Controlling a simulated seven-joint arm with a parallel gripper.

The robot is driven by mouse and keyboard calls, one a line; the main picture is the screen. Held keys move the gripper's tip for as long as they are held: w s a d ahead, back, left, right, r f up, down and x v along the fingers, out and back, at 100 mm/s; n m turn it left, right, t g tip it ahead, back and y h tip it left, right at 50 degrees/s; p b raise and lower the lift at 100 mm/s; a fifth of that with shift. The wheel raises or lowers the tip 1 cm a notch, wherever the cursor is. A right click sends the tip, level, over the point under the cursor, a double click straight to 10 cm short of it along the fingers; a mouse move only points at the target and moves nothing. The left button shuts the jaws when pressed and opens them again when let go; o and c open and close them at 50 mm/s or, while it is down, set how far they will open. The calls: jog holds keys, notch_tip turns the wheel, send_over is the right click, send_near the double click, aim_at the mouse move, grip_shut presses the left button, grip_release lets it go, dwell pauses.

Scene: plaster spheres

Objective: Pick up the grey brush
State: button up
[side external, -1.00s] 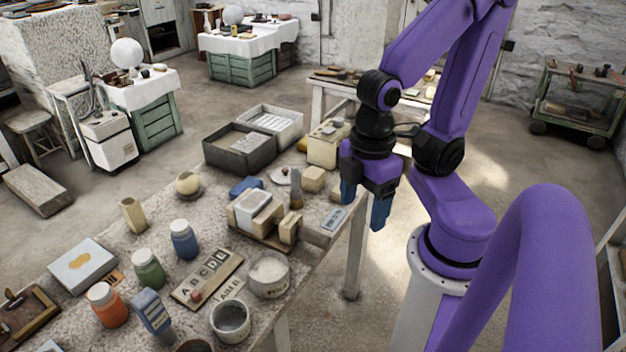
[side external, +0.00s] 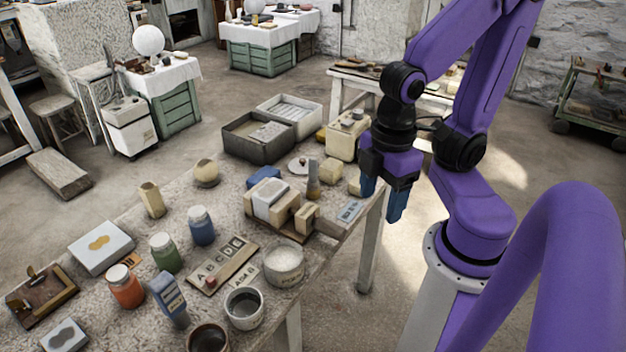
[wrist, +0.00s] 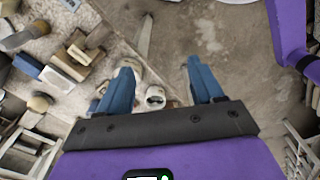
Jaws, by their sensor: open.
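The likely grey brush (side external: 313,180) stands upright on the stone-topped table in the side view, with a grey upper part and a tan lower part. It is beside a wooden block assembly and small cream blocks. I cannot pick it out with certainty in the wrist view. My gripper (side external: 382,199) hangs to the right of it, apart from it, near the table's right edge. In the wrist view my gripper (wrist: 161,68) has its two blue fingers spread wide, with nothing held between them.
The table (side external: 228,222) is crowded. The wooden block assembly (side external: 284,224), a dark grey tray (side external: 238,148) and a cream box (side external: 347,143) stand near the brush. Jars, including a blue one (side external: 201,229), stand at the front. Open floor lies right of the table.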

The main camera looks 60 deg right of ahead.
jog(key=shift+w, duration=0.1)
jog(key=w+d+r+m, duration=0.1)
jog(key=w+d+m, duration=0.1)
jog(key=w+m, duration=0.55)
jog(key=w+d+m, duration=0.2)
jog(key=w+m, duration=0.4)
jog(key=w, duration=0.3)
jog(key=m+h, duration=0.2)
jog(key=m, duration=1.1)
send_near(313, 158)
jog(key=f, duration=0.7)
jog(key=shift+s+d, duration=0.2)
jog(key=shift+d, duration=0.1)
jog(key=shift+n, duration=0.25)
jog(key=shift+w+d+f, duration=0.1)
jog(key=shift+d+f, duration=0.1)
jog(key=shift+f, duration=0.7)
jog(key=shift+w+d+f, duration=0.1)
jog(key=shift+d+f, duration=0.1)
jog(key=shift+f, duration=0.65)
jog(key=shift+w+d+f, duration=0.15)
jog(key=shift+d+f, duration=0.05)
jog(key=shift+f, duration=0.7)
jog(key=shift+c, duration=0.3)
